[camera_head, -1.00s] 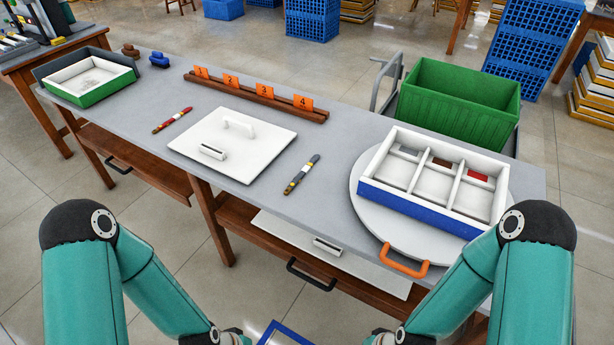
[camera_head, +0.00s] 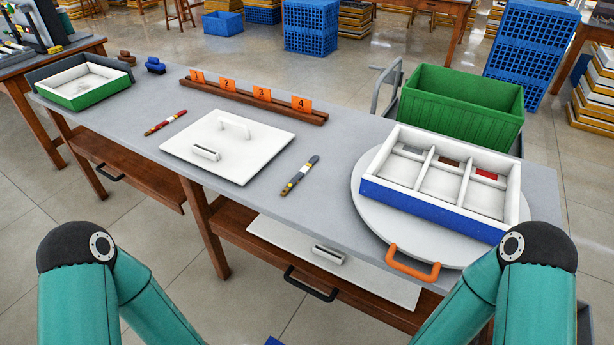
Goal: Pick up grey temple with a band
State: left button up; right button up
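The grey temple (camera_head: 300,175) lies on the table to the right of the white board. It is a slim grey bar with a yellowish band toward its lower end. A red temple (camera_head: 166,122), also banded, lies to the left of the board. Only the upper links of my two arms show, at the lower left and lower right. Both grippers are below the picture, so I cannot see whether they are open or shut.
The white board (camera_head: 228,147) with handles lies mid-table. A blue-and-white divided tray (camera_head: 437,207) sits on a round turntable (camera_head: 372,217) with an orange handle at right. A numbered rack (camera_head: 255,101) stands at the back. A green-and-white tray (camera_head: 98,92) is at far left.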

aim_at(302, 171)
jog(key=z, duration=0.05)
jog(key=k, duration=0.6)
jog(key=u, duration=0.45)
jog(key=i, duration=1.1)
jog(key=u, duration=0.25)
